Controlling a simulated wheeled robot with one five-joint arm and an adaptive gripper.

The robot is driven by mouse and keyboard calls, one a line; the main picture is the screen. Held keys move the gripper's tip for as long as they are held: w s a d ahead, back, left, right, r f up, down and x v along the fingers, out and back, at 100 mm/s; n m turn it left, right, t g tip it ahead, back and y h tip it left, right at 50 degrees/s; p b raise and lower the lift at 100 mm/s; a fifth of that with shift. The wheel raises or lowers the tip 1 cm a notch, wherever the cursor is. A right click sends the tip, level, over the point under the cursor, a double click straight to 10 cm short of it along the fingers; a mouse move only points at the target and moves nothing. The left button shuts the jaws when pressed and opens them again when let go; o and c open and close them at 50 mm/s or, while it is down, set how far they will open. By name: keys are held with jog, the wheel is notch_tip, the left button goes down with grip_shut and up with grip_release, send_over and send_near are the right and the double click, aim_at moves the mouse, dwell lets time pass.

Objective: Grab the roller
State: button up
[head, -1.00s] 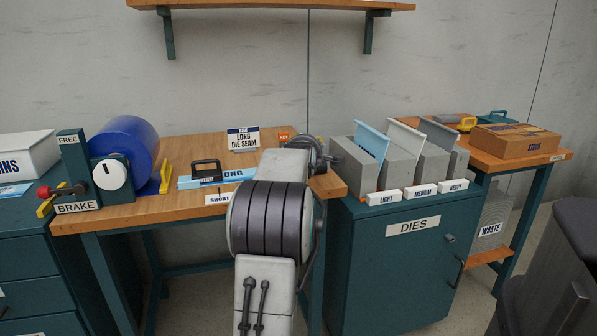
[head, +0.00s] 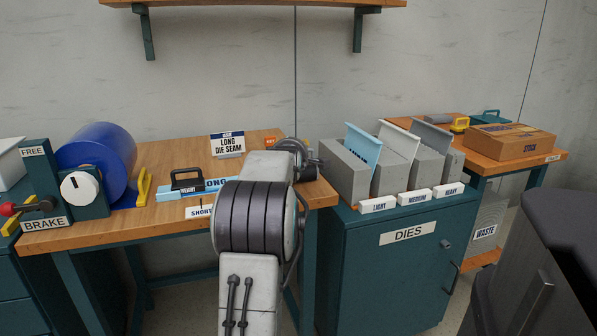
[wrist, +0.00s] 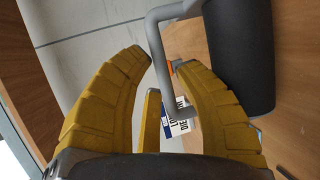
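The roller (wrist: 241,62) shows in the wrist view as a thick dark cylinder with a bent grey rod frame, at the upper right over the wooden bench. My gripper (wrist: 160,66) has its yellow fingers spread apart. Nothing is clamped between the fingers. In the head view, my arm hides the gripper's fingers and I cannot make out this roller there.
The wooden bench (head: 160,152) carries a blue drum (head: 98,160), a blue weighted bar (head: 170,194) and a die seam sign (head: 228,145). A dies cabinet (head: 375,270) stands right of my arm. A cardboard box (head: 509,142) sits on the far right bench.

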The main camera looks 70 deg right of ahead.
grip_shut()
jog(key=shift+r, duration=0.15)
dwell(0.4)
